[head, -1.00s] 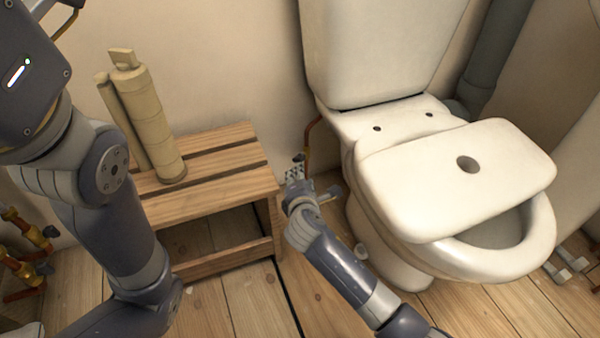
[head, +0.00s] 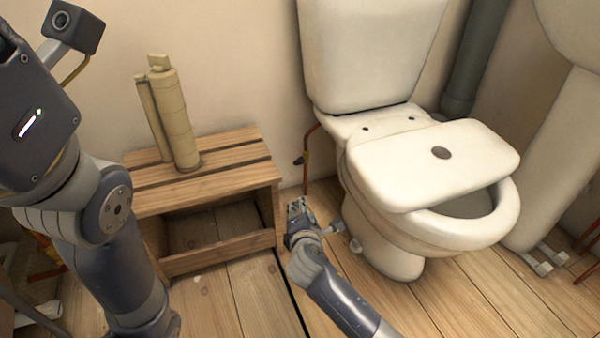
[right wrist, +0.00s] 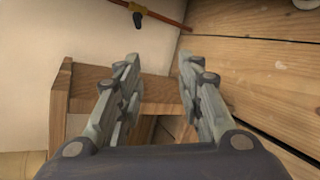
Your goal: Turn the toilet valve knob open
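The toilet valve knob (head: 299,161) is small and dark, on a thin copper pipe low on the wall between the wooden bench and the toilet. In the right wrist view the knob (right wrist: 137,19) hangs from the pipe near the top, beyond the fingertips. My right gripper (head: 297,207) is below and in front of the knob, apart from it. In the right wrist view my right gripper (right wrist: 157,62) has its fingers spread with nothing between them. My left arm is at the left of the head view; its gripper does not show.
The slatted wooden bench (head: 215,185) stands left of the right gripper, with beige cylinders (head: 177,118) on it. The toilet (head: 425,170) stands close on the right, its lid askew.

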